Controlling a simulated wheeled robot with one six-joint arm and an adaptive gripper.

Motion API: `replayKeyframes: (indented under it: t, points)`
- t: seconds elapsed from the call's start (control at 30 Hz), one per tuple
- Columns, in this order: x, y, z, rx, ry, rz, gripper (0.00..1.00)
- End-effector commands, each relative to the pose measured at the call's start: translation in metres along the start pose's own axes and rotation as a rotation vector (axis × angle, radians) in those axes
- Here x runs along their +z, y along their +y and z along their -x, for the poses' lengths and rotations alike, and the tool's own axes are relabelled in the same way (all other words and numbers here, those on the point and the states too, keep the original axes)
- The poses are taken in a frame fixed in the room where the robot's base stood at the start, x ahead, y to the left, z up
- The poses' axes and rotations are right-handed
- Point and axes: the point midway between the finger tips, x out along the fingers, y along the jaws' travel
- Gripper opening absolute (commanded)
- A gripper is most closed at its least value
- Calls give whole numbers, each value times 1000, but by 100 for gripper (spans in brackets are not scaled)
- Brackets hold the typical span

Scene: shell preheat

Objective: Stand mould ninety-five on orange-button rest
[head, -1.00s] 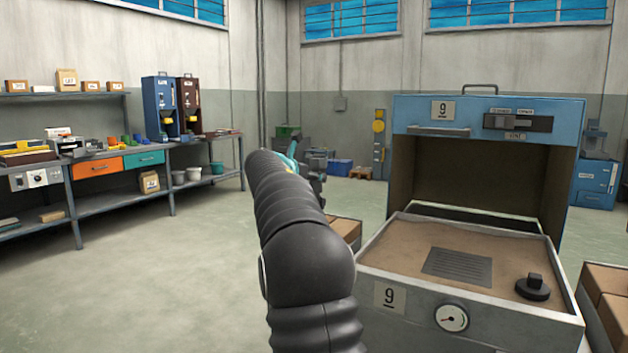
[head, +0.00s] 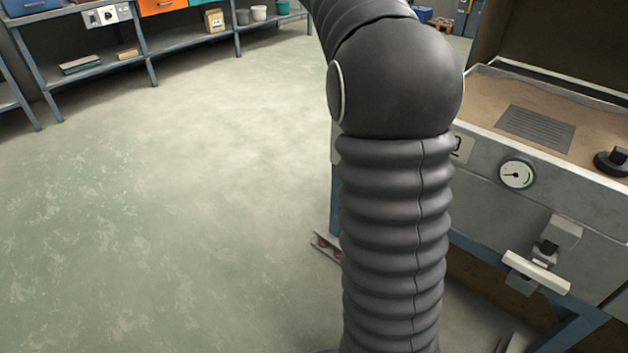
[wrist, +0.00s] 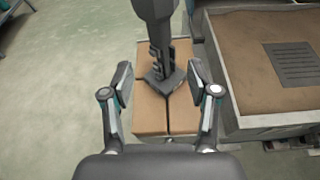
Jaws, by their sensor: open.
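My gripper (wrist: 160,92) is open in the wrist view, its two fingers wide apart. A dark grey upright piece (wrist: 160,65) with a wider, angular foot shows between the fingers, in front of brown boxes. I cannot tell whether it is a mould or part of me, nor whether a finger touches it. No mark reading ninety-five is legible. No rest with an orange button can be made out. In the head view my dark ribbed arm covers the middle, and my gripper is not seen there.
A sand-filled tray (head: 478,172) with a grey slotted plate (head: 536,129), black knob (head: 612,162), round gauge (head: 517,174) and front latch (head: 540,268) stands at the right. Brown boxes (wrist: 150,120) stand beside it. Shelving (head: 195,37) is at the back left. The floor (head: 180,200) at left is clear.

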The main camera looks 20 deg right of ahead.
Motion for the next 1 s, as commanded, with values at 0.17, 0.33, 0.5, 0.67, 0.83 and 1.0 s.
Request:
replayKeyframes:
  t: [0.17,0.33,0.5,0.67,0.83,1.0]
  points:
    - [-38,-25,54,40,153,-306,60]
    - [-97,-61,117,23,365,-688,60]
    - [-163,-102,178,-73,576,-1055,60]
    - [-230,-145,233,-239,764,-1383,60]
    - [-301,-189,283,-484,926,-1685,60]
    - [-350,-219,313,-703,1009,-1875,60]
